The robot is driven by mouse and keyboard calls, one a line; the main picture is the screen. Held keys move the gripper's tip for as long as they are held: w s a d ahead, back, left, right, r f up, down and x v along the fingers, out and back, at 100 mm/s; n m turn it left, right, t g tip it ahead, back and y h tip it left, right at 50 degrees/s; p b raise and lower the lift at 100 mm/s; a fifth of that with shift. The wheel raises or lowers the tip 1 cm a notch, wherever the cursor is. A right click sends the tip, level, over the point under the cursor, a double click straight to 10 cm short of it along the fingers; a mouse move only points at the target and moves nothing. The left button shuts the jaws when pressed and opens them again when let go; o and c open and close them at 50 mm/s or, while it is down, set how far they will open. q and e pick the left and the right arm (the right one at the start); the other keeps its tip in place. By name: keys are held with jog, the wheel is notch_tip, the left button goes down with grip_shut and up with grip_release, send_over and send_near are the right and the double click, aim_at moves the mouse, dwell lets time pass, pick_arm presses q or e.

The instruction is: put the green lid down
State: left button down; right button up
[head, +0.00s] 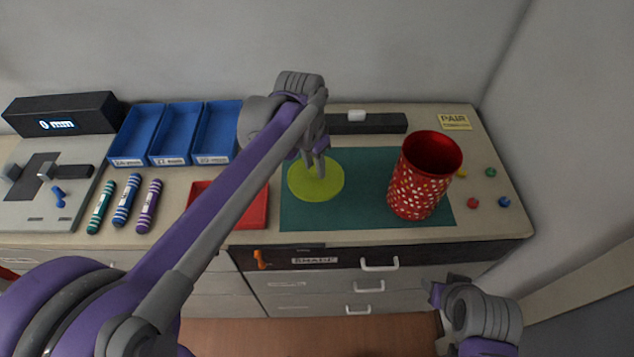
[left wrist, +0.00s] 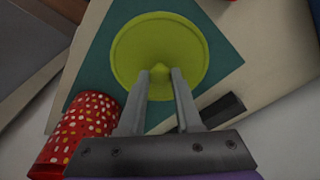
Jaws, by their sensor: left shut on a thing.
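The green lid (head: 316,186) is a round yellow-green disc at the left part of the dark green mat (head: 362,216). My left gripper (head: 316,170) comes down on it from above. In the left wrist view the two fingers (left wrist: 160,76) are shut on the small knob in the middle of the lid (left wrist: 190,45). I cannot tell whether the lid touches the mat. A red canister with white spots (head: 413,190) stands open-topped on the mat to the right of the lid. My right gripper (head: 436,297) is low at the right, in front of the counter; its fingers are unclear.
A red tray (head: 258,212) lies left of the mat. Blue bins (head: 138,136) and several striped tubes (head: 124,203) are farther left. A black bar (head: 378,124) lies behind the mat. Small coloured pieces (head: 473,203) and a PAIR card (head: 455,122) are at the right.

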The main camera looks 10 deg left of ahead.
aim_at(313, 179)
pick_arm(q)
jog(key=f, duration=0.2)
jog(key=shift+s+f, duration=0.2)
jog(key=shift+f, duration=0.1)
jog(key=shift+w+f, duration=0.1)
jog(key=shift+f, duration=2.2)
jog(key=shift+f, duration=0.15)
jog(key=c, duration=0.6)
grip_release()
